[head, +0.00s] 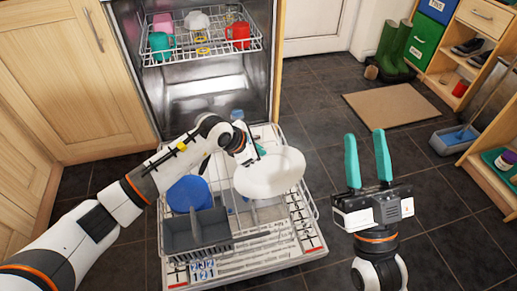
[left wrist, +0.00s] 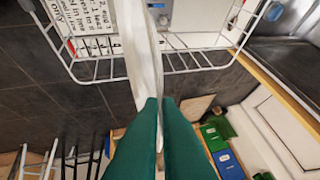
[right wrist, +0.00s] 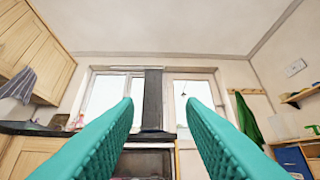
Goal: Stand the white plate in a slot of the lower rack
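The white plate (head: 272,174) is held by its edge in my left gripper (head: 254,154), over the right part of the pulled-out lower rack (head: 308,212). In the left wrist view the plate (left wrist: 143,50) is seen nearly edge-on between the green fingers (left wrist: 165,102), with the rack (left wrist: 190,62) wires around and beyond it. Whether its lower edge touches the rack or sits in a slot I cannot tell. My right gripper (head: 366,142) is open and empty, pointing up, to the right of the rack; its spread fingers (right wrist: 160,105) show in the right wrist view.
A blue dish (head: 188,193) and grey cutlery basket (head: 195,232) occupy the rack's left side. The upper rack (head: 200,48) holds cups, including a red mug (head: 239,34). A doormat (head: 396,105), green boots (head: 394,48) and shelves are at right.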

